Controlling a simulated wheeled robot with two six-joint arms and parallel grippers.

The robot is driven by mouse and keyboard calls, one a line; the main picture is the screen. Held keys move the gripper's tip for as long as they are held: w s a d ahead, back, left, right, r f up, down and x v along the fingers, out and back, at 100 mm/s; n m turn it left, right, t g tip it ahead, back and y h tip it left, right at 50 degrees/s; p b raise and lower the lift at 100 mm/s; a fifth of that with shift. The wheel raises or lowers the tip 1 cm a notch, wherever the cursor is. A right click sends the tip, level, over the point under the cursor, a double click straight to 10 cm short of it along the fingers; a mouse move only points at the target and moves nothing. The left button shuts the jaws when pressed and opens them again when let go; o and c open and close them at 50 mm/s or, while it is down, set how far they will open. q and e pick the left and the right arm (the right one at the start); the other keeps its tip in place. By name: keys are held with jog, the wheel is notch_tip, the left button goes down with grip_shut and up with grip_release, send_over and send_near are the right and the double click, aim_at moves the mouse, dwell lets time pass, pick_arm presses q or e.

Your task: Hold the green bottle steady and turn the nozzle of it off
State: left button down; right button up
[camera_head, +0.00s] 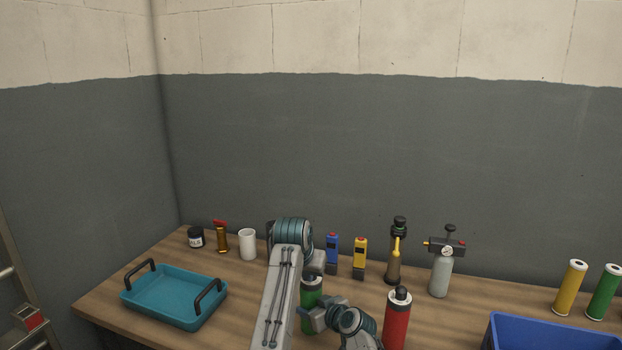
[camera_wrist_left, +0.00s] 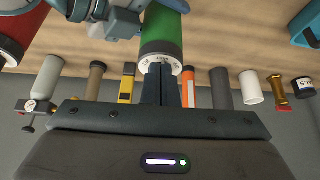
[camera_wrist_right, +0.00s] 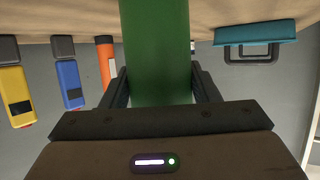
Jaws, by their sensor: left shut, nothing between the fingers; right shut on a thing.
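The green bottle (camera_head: 312,291) stands upright on the wooden table, partly hidden by my arms. My right gripper (camera_wrist_right: 158,88) is shut on the bottle's green body (camera_wrist_right: 157,45), one finger on each side. In the head view my right gripper (camera_head: 306,316) is low on the bottle. My left gripper (camera_wrist_left: 162,80) is shut and empty at the bottle's top. In the left wrist view its fingers cover part of the white ringed top (camera_wrist_left: 160,59) of the green bottle (camera_wrist_left: 163,32). The nozzle itself is mostly hidden, so its setting cannot be read.
A red bottle (camera_head: 396,322) stands close on the right. Blue (camera_head: 332,254) and yellow (camera_head: 360,257) tools, a brown bottle (camera_head: 394,268) and a grey gauge cylinder (camera_head: 440,275) stand behind. A teal tray (camera_head: 175,297) is left; a blue bin (camera_head: 550,333) is right.

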pick_arm(q)
jog(key=shift+w+a, duration=0.3)
jog(key=shift+a, duration=0.2)
dwell(0.3)
jog(key=shift+a, duration=0.1)
notch_tip(320, 180, up, 6)
jog(key=shift+s+a, duration=0.15)
jog(key=shift+s, duration=0.15)
dwell(0.4)
jog(key=shift+s+d+f, duration=0.1)
jog(key=shift+d+f, duration=0.3)
jog(key=shift+f, duration=0.6)
jog(key=shift+s+d+f, duration=0.1)
jog(key=shift+d+f, duration=0.25)
jog(key=shift+f, duration=0.7)
jog(key=shift+s+d+f, duration=0.1)
jog(key=shift+d+f, duration=0.3)
jog(key=shift+f, duration=0.6)
